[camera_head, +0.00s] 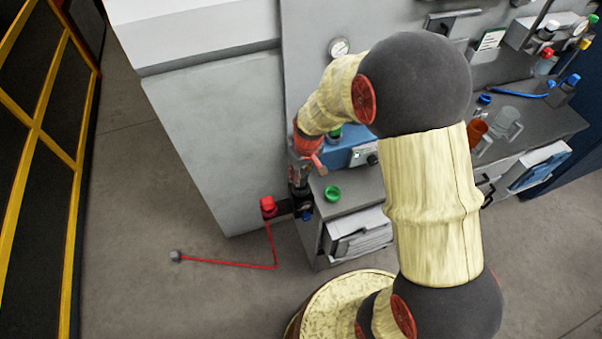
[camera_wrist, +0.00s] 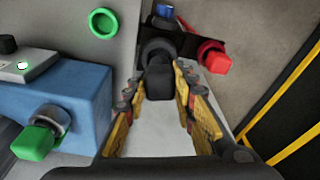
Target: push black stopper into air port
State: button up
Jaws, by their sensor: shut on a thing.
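In the wrist view the black stopper (camera_wrist: 161,88) is between the yellow pads of my gripper (camera_wrist: 162,78), which is shut on it. A dark round fitting (camera_wrist: 158,50), which looks like the air port, is straight beyond the stopper. The two overlap in this view, so I cannot tell whether they touch or how deep the stopper sits. In the head view my gripper (camera_head: 301,178) points down at the left end of the bench, above dark fittings. The stopper cannot be made out clearly there.
A red cap (camera_wrist: 215,57) on a dark bracket is close to my right finger; its red cord runs to a grey weight (camera_head: 175,256) on the floor. A blue unit (camera_wrist: 60,95) with a green knob (camera_wrist: 35,142) is at left. A green cap (camera_head: 333,193) lies on the bench.

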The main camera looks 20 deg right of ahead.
aim_at(304, 177)
jog(key=shift+f+b, duration=1.25)
jog(key=shift+f, duration=0.65)
jog(key=shift+s+f, duration=0.15)
jog(key=shift+f, duration=0.1)
jog(key=o, duration=1.2)
jog(key=shift+r, duration=0.3)
jog(key=r, duration=0.3)
jog(key=s+r, duration=0.1)
jog(key=r, duration=0.7)
jog(key=shift+s+d+r, duration=0.15)
jog(key=shift+s+d, duration=0.1)
